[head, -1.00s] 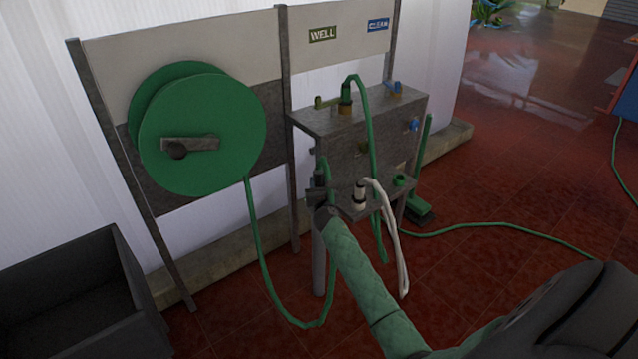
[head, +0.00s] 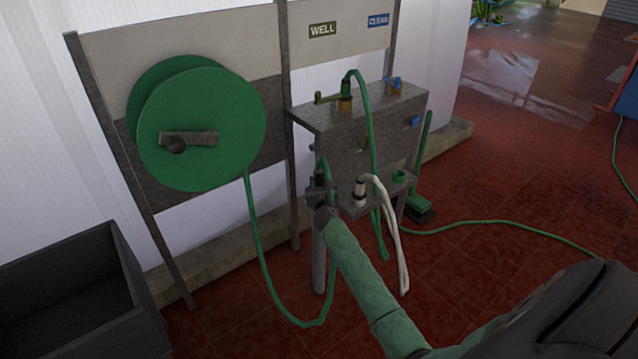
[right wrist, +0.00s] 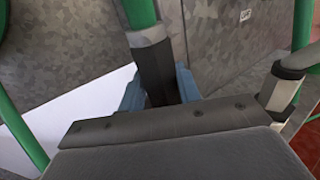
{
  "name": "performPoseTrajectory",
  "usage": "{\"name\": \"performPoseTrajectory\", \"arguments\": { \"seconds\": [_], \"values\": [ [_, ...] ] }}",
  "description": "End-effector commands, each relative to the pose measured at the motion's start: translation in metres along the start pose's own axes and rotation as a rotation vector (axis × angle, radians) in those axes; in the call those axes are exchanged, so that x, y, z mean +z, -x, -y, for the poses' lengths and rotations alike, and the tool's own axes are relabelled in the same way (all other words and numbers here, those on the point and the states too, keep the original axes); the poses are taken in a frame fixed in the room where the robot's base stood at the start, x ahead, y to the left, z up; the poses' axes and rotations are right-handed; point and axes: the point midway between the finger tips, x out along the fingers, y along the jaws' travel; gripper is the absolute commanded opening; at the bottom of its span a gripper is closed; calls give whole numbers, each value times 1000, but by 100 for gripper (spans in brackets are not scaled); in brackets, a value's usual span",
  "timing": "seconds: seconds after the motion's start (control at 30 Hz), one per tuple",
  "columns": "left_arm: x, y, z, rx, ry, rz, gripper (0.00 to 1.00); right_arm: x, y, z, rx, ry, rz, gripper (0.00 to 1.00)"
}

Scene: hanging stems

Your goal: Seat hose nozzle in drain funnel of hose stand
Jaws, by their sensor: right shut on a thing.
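My right gripper (head: 319,194) is at the left front of the grey hose stand (head: 338,133), by its lower shelf. It is shut on the hose nozzle (right wrist: 154,70), a dark grip with a pale collar and green hose above it. In the right wrist view the bluish fingers (right wrist: 156,92) lie on both sides of the nozzle. The nozzle's lower end is hidden behind my gripper. A small green cup (head: 400,177), which looks like the drain funnel, sits at the right of the lower shelf, apart from my gripper. My left gripper is not in view.
A white hose with a pale nozzle (head: 359,191) stands on the shelf between my gripper and the green cup. A green hose (head: 371,130) hangs down the stand's front. A green reel (head: 203,128) is left, a dark bin (head: 125,265) lower left.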

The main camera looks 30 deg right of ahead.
Motion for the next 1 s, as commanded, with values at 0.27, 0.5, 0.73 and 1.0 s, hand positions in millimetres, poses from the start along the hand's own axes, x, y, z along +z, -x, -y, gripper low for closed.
{"name": "performPoseTrajectory", "arguments": {
  "seconds": [0.27, 0.5, 0.73, 1.0],
  "values": [
    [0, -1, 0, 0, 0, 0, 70, -4, 1, 0, 0, 1, -5, 41],
    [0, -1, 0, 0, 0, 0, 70, -6, 1, 0, 0, 1, -6, 59],
    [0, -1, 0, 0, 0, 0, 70, -7, 6, 0, 0, 2, -8, 59],
    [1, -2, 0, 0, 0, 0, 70, -4, 38, 0, 1, 2, -4, 59]
  ]
}}
